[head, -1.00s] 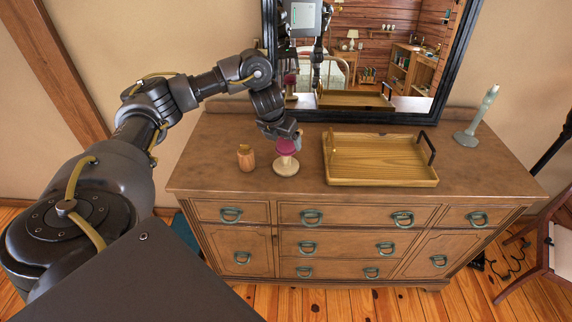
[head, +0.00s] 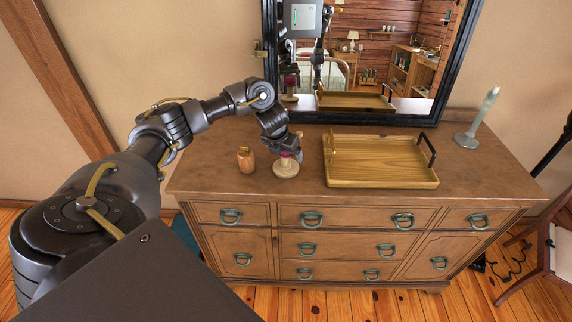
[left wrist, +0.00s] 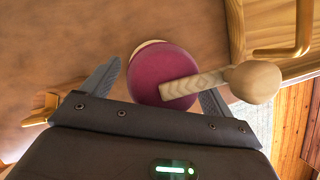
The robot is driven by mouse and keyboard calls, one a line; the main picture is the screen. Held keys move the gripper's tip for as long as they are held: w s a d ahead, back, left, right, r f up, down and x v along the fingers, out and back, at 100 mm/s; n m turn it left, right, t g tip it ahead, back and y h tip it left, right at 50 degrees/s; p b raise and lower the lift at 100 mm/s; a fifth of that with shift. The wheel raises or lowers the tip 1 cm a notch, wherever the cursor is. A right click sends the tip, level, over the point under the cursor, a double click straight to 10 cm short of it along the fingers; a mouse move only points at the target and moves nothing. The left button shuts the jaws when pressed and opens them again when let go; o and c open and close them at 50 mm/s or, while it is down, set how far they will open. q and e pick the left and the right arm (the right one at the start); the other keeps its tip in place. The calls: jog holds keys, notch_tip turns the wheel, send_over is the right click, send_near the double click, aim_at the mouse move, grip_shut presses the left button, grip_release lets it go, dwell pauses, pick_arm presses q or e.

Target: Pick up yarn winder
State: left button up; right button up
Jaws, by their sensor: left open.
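The yarn winder (head: 286,170) stands on the dresser top, left of the wooden tray. It has a pale round wooden base and a maroon top, now mostly hidden behind my gripper in the head view. In the left wrist view the winder's maroon disc (left wrist: 160,72) and pale wooden crank with a round knob show close up. My left gripper (head: 291,151) is right over the winder, pointing down. Its fingers are open, one on each side of the maroon part. The crank passes over the right finger in the wrist view. Whether a finger touches is unclear. My right gripper is not in view.
A wooden tray (head: 378,183) with dark handles lies right of the winder. A small wooden jar (head: 246,160) stands close on the left. A mirror (head: 447,75) rises behind. A pale candlestick (head: 469,137) stands at far right. The dresser front edge is clear.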

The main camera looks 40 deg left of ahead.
pick_arm(q)
jog(key=c, duration=0.9)
jog(key=shift+w+r, duration=0.1)
